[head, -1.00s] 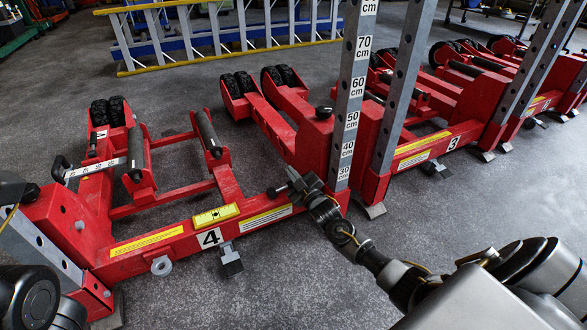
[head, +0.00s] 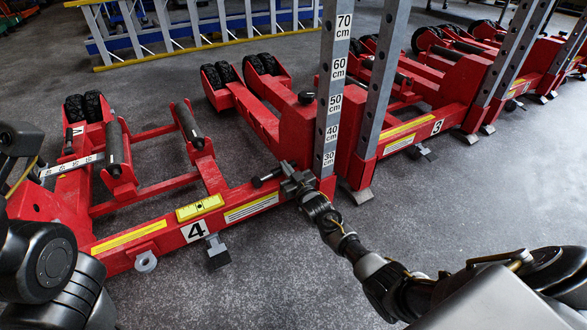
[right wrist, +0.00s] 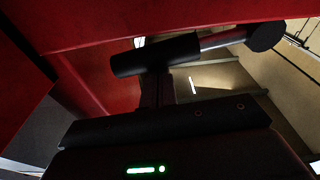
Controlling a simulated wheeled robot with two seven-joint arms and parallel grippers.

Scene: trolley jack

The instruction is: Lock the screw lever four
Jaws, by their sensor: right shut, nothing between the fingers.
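The red jack marked 4 (head: 194,231) stands on the floor from the left to the middle of the head view. Its screw lever (head: 267,178) has a dark handle and sticks out near the foot of the grey post. My right gripper (head: 290,180) is at the lever, shut and empty. In the right wrist view the lever's black grip (right wrist: 155,55) lies across the closed fingers (right wrist: 165,88), with a metal rod and round black end at its right. I cannot tell whether they touch. My left arm shows at the left edge, its gripper out of view.
A grey post with height marks (head: 332,100) rises close beside my right gripper. The red jack marked 3 (head: 437,127) and more jacks stand beyond it. The floor in front is clear.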

